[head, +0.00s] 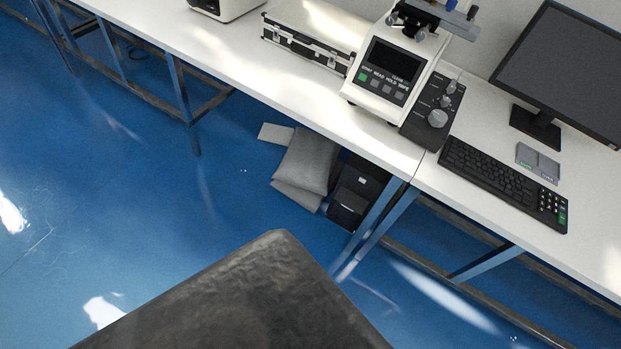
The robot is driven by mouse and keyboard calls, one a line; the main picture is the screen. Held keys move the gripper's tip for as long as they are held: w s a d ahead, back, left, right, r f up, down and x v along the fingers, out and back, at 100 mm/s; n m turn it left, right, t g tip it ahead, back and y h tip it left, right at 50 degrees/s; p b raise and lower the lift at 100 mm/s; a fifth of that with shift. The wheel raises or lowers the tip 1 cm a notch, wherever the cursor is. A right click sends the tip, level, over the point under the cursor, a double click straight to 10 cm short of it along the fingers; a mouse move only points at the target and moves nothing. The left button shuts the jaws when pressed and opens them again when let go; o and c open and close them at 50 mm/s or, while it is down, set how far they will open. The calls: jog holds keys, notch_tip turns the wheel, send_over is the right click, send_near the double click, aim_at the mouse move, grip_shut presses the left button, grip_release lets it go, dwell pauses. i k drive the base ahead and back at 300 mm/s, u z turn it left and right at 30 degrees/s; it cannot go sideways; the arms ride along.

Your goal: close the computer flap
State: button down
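A black box-like unit (358,186), possibly the computer, stands on the blue floor under the white bench, beside a table leg. A dark panel (347,208) at its lower front may be the flap; at this size I cannot tell how far it is open. The bench edge and leg hide part of the unit. No gripper fingers show in the head view. A large dark, worn block fills the bottom of the picture, well in front of the unit; I cannot tell whether it is part of me.
Grey bags or cushions (308,162) lie left of the black unit. Blue table legs (374,222) stand at its right. A hardness tester (391,79), a keyboard (503,180), a monitor (566,66) and a case (312,36) stand on the benches. The blue floor (130,190) at left is clear.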

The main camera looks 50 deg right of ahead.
aim_at(353, 203)
jog(key=u, duration=1.2)
jog(key=k, duration=1.45)
jog(key=z, duration=1.3)
jog(key=i, duration=1.05)
jog(key=u, duration=0.05)
